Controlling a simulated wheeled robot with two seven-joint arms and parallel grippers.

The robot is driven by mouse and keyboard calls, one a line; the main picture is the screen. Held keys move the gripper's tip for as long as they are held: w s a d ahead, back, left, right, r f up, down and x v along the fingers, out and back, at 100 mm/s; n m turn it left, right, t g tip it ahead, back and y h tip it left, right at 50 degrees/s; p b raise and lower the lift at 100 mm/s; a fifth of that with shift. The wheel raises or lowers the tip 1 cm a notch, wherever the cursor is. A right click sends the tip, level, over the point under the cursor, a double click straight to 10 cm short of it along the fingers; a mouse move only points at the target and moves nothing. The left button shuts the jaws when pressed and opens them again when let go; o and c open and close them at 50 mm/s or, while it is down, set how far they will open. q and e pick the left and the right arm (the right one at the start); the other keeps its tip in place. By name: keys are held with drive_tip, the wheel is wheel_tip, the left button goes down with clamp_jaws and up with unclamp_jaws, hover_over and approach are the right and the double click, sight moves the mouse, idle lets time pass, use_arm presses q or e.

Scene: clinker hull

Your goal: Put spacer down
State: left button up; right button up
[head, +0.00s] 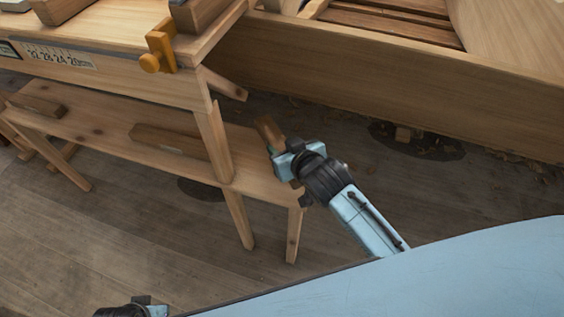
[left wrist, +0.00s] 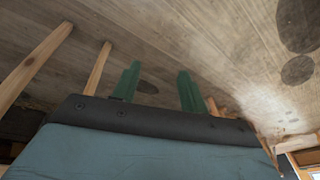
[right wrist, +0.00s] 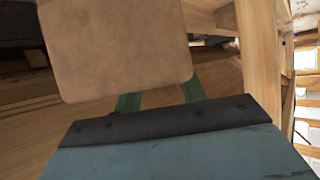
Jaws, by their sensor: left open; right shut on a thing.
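The spacer is a brown wooden block (head: 268,130). My right gripper (head: 277,153) is shut on it at the right end of the low plank bench (head: 105,130). In the right wrist view the spacer (right wrist: 118,45) fills the upper left, in front of the green fingers (right wrist: 158,98). I cannot tell whether it touches the bench. My left gripper (left wrist: 158,85) is open and empty above the floor; only part of that arm shows at the bottom of the head view.
A wooden block (head: 165,140) lies mid-bench, and another (head: 37,103) lies at its left end. A workbench (head: 110,85) with an orange clamp (head: 160,52) stands above. The boat hull (head: 400,85) runs behind. Bare floor (head: 130,250) lies in front.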

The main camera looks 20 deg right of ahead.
drive_tip(key=shift+f+b, duration=0.65)
drive_tip(key=shift+f, duration=1.05)
wheel_tip(320, 180, down, 2)
drive_tip(key=shift+w+f+b, duration=0.1)
drive_tip(key=shift+f+b, duration=0.15)
drive_tip(key=shift+b, duration=0.4)
use_arm(q)
drive_tip(key=d+r, duration=0.3)
drive_tip(key=r, duration=0.4)
drive_tip(key=shift+w+r, duration=0.2)
drive_tip(key=shift+w, duration=0.15)
use_arm(e)
drive_tip(key=shift+f, duration=0.1)
drive_tip(key=shift+f, duration=0.2)
drive_tip(key=o, duration=1.3)
drive_tip(key=shift+r, duration=0.1)
